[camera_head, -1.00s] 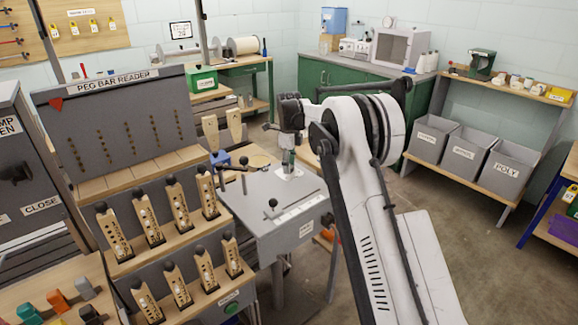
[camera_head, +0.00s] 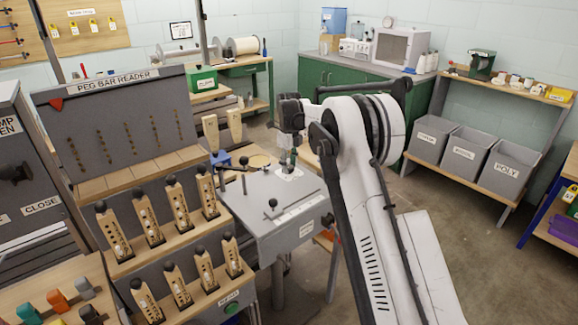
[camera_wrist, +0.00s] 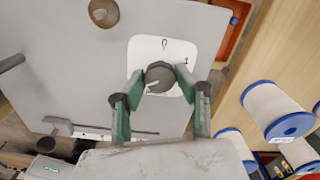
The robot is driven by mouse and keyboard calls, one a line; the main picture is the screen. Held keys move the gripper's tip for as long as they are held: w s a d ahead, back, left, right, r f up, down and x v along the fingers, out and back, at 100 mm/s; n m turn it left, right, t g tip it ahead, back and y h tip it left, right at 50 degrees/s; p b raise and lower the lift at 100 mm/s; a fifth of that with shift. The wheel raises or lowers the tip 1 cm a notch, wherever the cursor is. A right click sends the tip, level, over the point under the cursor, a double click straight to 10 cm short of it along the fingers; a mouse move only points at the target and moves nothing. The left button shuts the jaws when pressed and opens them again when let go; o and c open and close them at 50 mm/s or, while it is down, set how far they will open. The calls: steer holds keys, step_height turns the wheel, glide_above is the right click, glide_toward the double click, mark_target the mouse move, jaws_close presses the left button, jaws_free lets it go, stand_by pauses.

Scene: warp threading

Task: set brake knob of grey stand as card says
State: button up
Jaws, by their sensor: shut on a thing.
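The grey stand (camera_head: 262,222) has a flat grey top, and a white dial plate (camera_head: 287,174) lies on it. In the wrist view the white dial plate (camera_wrist: 145,52) carries small dark marks at its top and right. The brake knob (camera_wrist: 160,76) is dark grey and round, with a pale line toward its lower left. My gripper (camera_wrist: 158,84) is shut on the knob, one green-sided finger on each side. In the head view my gripper (camera_head: 289,160) points down at the plate and hides the knob. I cannot tell which card sets the position.
A thin lever with dark ball ends (camera_head: 243,167) and a short black-topped post (camera_head: 273,204) stand on the stand's top. The peg bar reader (camera_head: 110,120) with wooden peg bars is at left. White spools (camera_wrist: 275,110) with blue rims lie right in the wrist view.

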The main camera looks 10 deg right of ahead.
steer(key=o, duration=1.1)
steer(key=shift+o, duration=0.2)
step_height(320, 180, up, 12)
